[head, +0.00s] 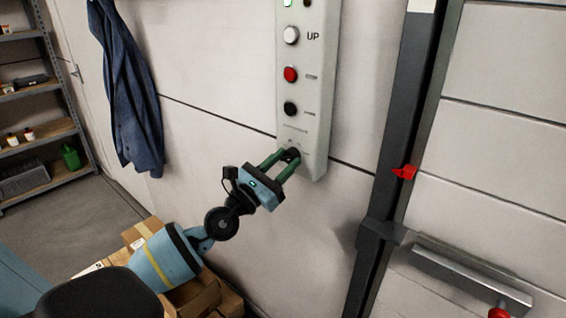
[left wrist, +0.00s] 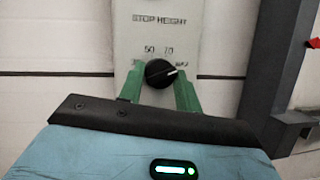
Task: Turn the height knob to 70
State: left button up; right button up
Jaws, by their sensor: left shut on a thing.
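The black height knob (left wrist: 160,73) sits low on the pale control panel (head: 307,70), under the words "STOP HEIGHT". Marks 50 and 70 show above the knob, and a partly hidden mark, seemingly MAX, shows at its right. The white pointer line points right and slightly up, past 70 toward that right mark. My left gripper (head: 281,164) is shut on the knob, with one green finger on each side of it. My right gripper is not in view.
Above the knob, the panel carries a white UP button (head: 291,35), a red button (head: 291,74) and a black button (head: 290,108). A dark door post (head: 397,130) stands right of the panel. Cardboard boxes (head: 205,297) lie below my left arm. A blue coat (head: 130,90) hangs at left.

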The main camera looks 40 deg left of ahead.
pick_arm(q)
jog(key=n+y, duration=0.1)
jog(key=n, duration=0.1)
jog(key=n+y+p, duration=0.1)
jog(key=n+y, duration=0.1)
jog(key=n, duration=0.1)
jog(key=shift+d+r+t, duration=0.15)
jog(key=shift+t, duration=0.25)
jog(key=n+y+p, duration=0.1)
jog(key=n+y, duration=0.1)
jog(key=n, duration=0.2)
jog(key=shift+d+n, duration=0.1)
jog(key=shift+n, duration=0.3)
jog(key=shift+n+g+y+p, duration=0.4)
jog(key=shift+n+y+p, duration=0.2)
jog(key=shift+n+y, duration=0.6)
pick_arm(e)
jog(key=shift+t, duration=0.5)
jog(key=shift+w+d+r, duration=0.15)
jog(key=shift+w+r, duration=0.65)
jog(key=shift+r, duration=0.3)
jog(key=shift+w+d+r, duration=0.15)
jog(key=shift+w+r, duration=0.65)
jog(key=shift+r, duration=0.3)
pick_arm(q)
jog(key=shift+n, duration=0.4)
jog(key=o, duration=1)
jog(key=shift+c, duration=0.2)
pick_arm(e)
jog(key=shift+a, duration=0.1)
